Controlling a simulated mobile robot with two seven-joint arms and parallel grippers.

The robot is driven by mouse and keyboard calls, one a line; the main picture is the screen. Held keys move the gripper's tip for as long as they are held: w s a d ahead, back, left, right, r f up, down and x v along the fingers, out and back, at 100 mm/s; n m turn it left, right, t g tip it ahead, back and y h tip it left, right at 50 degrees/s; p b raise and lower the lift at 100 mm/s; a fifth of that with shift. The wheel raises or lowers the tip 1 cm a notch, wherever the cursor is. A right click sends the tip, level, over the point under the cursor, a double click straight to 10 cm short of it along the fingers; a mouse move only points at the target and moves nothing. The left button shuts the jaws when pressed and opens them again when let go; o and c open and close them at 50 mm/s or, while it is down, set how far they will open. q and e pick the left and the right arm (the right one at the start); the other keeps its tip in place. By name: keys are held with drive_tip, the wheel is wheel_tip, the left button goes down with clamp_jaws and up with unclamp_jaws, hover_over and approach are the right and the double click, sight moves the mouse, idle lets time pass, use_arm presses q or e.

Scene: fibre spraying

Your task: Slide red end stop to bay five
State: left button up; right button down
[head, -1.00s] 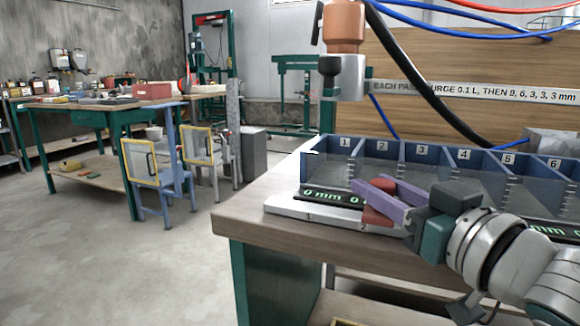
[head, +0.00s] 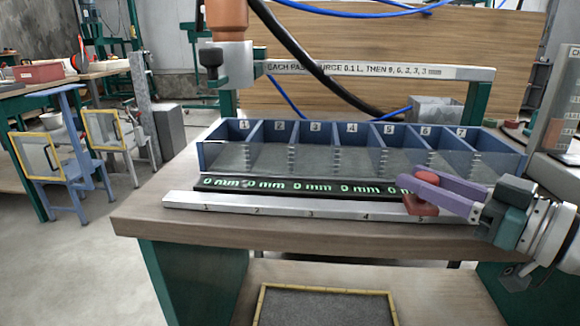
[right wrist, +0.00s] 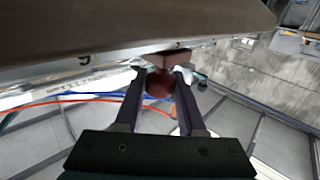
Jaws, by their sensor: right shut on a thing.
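The red end stop (head: 422,205) sits on the silver rail (head: 280,208) near the printed 5 at the rail's right part. My right gripper (head: 428,182) comes in from the right, its purple fingers shut on the round knob of the stop. In the right wrist view the red stop (right wrist: 160,82) shows between the two fingertips (right wrist: 158,90). The blue bin (head: 345,150) behind the rail has compartments numbered 1 to 7. My left gripper is not in view.
A dark display strip (head: 290,190) with green "0 mm" readings runs between rail and bin. A spray head (head: 225,60) hangs above the bin's left end. The wooden bench (head: 160,228) is bare in front of the rail. A yellow-edged tray (head: 325,300) lies below.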

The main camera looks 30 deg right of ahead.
drive_tip(key=c, duration=0.5)
unclamp_jaws()
drive_tip(key=s+d+p, duration=0.1)
drive_tip(key=s, duration=0.8)
drive_tip(key=shift+s+d, duration=0.4)
drive_tip(key=shift+w, duration=0.1)
